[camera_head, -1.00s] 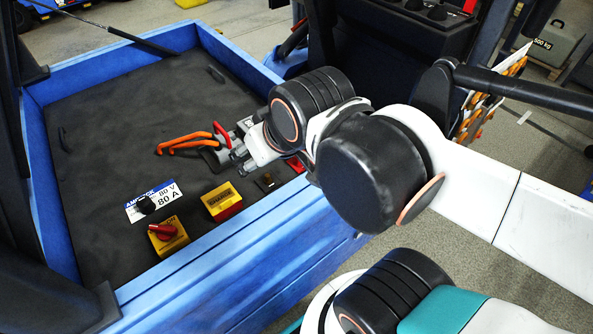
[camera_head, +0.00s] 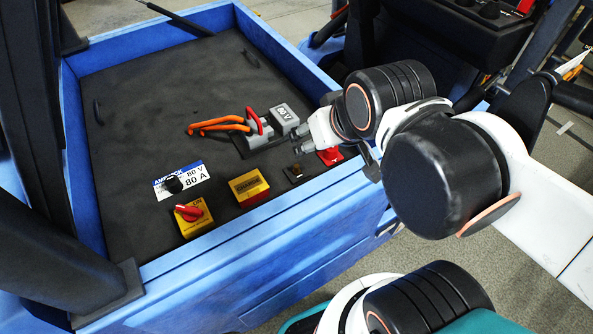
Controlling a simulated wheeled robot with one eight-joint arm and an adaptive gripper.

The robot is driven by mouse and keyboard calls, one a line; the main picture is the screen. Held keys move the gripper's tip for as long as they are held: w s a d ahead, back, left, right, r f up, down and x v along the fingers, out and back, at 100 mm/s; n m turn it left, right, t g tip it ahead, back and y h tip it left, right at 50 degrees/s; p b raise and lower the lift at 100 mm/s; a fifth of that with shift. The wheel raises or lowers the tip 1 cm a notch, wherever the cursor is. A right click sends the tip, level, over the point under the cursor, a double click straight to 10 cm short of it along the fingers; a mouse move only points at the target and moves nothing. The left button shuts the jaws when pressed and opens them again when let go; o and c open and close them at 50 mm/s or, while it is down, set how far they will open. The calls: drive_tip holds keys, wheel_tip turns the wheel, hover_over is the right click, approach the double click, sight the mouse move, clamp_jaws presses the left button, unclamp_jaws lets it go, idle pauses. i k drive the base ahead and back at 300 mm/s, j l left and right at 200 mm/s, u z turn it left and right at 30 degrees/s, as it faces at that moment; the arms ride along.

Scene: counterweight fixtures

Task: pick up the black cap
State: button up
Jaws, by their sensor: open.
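A small round black cap (camera_head: 173,185) sits on the white and blue 80 V 80 A label (camera_head: 192,181), at the left front of the dark panel. My gripper (camera_head: 301,139) is open at the panel's right side, just right of a grey connector block (camera_head: 282,120) with orange cables (camera_head: 218,125). It is well to the right of the cap and apart from it. The fingers look empty and are small in this view. Nothing covers the cap.
A red knob on a yellow plate (camera_head: 190,214) and a yellow and red box (camera_head: 248,187) stand near the cap. A small brass fitting (camera_head: 296,170) and a red button (camera_head: 331,156) lie below my gripper. A raised blue rim (camera_head: 230,255) borders the panel.

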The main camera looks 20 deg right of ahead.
sight(174, 185)
drive_tip(key=l+u, duration=0.1)
drive_tip(key=u, duration=0.6)
